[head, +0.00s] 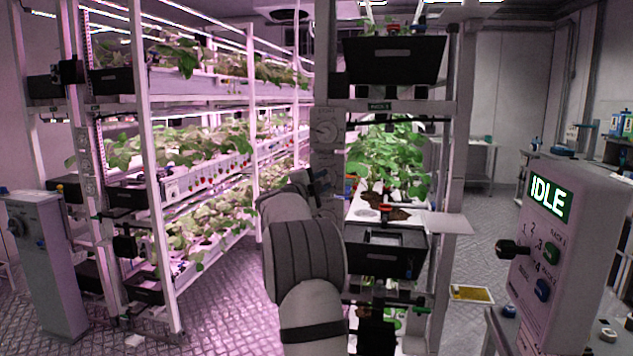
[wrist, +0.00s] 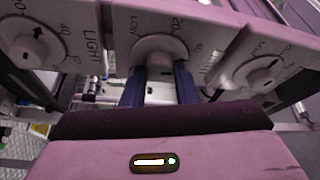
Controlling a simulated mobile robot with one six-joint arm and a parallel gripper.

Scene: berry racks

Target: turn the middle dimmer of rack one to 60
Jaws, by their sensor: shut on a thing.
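In the wrist view, three white dimmers with round knobs and printed scales sit in a row on light panels. The middle dimmer (wrist: 158,50) is between my two blue fingers. My gripper (wrist: 159,74) is shut on its knob. The fingers hide much of that knob, and I cannot read its setting. The left dimmer (wrist: 28,48) and the right dimmer (wrist: 262,74) stand apart from the fingers, each with a dark pointer. In the head view, a dial panel (head: 326,128) shows on the near rack's post. My arm hides part of the post below it.
A planted rack (head: 142,150) with pink lights stands at left. A black bin (head: 394,60) and a black tray (head: 388,258) are on the near rack. A console (head: 556,250) reading IDLE stands close at right. A grey cabinet (head: 45,270) stands at far left. Open floor lies between the racks.

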